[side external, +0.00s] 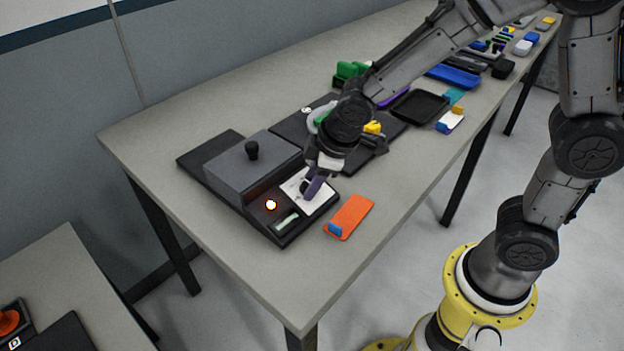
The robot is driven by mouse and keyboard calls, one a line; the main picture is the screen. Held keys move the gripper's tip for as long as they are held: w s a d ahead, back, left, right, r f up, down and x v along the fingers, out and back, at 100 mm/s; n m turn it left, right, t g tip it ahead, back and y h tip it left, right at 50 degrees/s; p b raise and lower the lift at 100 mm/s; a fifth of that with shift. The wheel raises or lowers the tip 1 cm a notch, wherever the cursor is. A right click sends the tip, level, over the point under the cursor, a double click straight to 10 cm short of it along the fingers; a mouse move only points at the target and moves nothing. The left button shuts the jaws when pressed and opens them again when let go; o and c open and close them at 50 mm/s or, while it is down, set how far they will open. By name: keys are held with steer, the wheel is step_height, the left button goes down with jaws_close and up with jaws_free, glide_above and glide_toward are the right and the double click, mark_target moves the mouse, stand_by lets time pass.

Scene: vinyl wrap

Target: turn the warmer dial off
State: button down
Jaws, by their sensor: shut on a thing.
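My gripper (312,187) is down at the white plate, shut on the dark dial there. The fingers and wrist hide most of the dial, so its setting cannot be read.
An orange card with a blue end (350,216) lies just right of the warmer, close to the table's front edge. Behind my wrist are a yellow piece (373,127), a black tray (418,107) and green items (349,71). The table (290,284) is bare in front.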

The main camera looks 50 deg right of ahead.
steer(key=n, duration=0.3)
steer(key=shift+n, duration=0.4)
steer(key=n, duration=0.4)
steer(key=shift+n, duration=0.3)
steer(key=n, duration=0.4)
steer(key=shift+g, duration=0.3)
steer(key=shift+n, duration=1.8)
steer(key=shift+c, duration=2.2)
jaws_free()
steer(key=v, duration=1.4)
